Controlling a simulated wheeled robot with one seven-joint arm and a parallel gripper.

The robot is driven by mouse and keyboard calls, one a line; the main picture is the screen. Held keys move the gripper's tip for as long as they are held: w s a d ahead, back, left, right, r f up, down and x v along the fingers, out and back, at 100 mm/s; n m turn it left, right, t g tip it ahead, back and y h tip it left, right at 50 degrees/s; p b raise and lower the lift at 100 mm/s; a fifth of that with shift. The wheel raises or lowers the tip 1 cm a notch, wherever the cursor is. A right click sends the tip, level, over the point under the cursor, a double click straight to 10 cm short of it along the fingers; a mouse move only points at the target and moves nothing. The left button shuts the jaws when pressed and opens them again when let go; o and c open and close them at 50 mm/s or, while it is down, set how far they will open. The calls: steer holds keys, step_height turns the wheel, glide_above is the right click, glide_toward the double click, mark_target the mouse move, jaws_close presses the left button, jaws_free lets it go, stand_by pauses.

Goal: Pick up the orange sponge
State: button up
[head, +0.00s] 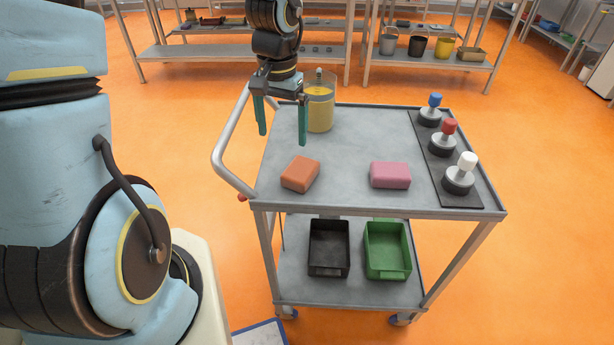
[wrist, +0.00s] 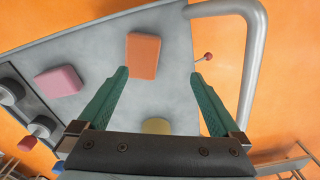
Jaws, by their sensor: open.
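The orange sponge (head: 301,174) lies flat on the cart's top shelf, near its left front corner. In the wrist view the orange sponge (wrist: 143,55) is above and beyond the fingertips, closer to the left finger. My gripper (head: 283,138) has two green fingers, spread apart and pointing down with nothing between them. It hangs above the cart's left part, higher than the sponge and apart from it. It also shows in the wrist view (wrist: 160,74).
A pink sponge (head: 390,175) lies to the right of the orange one. A yellow container (head: 320,108) stands behind my gripper. A dark strip with several knobbed pieces (head: 443,143) lines the cart's right side. A handle (head: 222,150) rises at the left.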

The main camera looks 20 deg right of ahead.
mark_target(300, 168)
steer(key=d+f, duration=0.1)
steer(key=s+d+m, duration=0.1)
steer(key=d, duration=0.1)
steer(key=shift+s+f, duration=0.2)
steer(key=shift+f, duration=0.15)
step_height(300, 168, down, 4)
steer(key=shift+d+r, duration=0.1)
steer(key=shift+r, duration=0.05)
steer(key=shift+w+d+f+p, duration=0.1)
steer(key=shift+f+p, duration=0.35)
steer(key=shift+f, duration=2.55)
steer(key=c, duration=1.3)
steer(key=shift+r, duration=0.15)
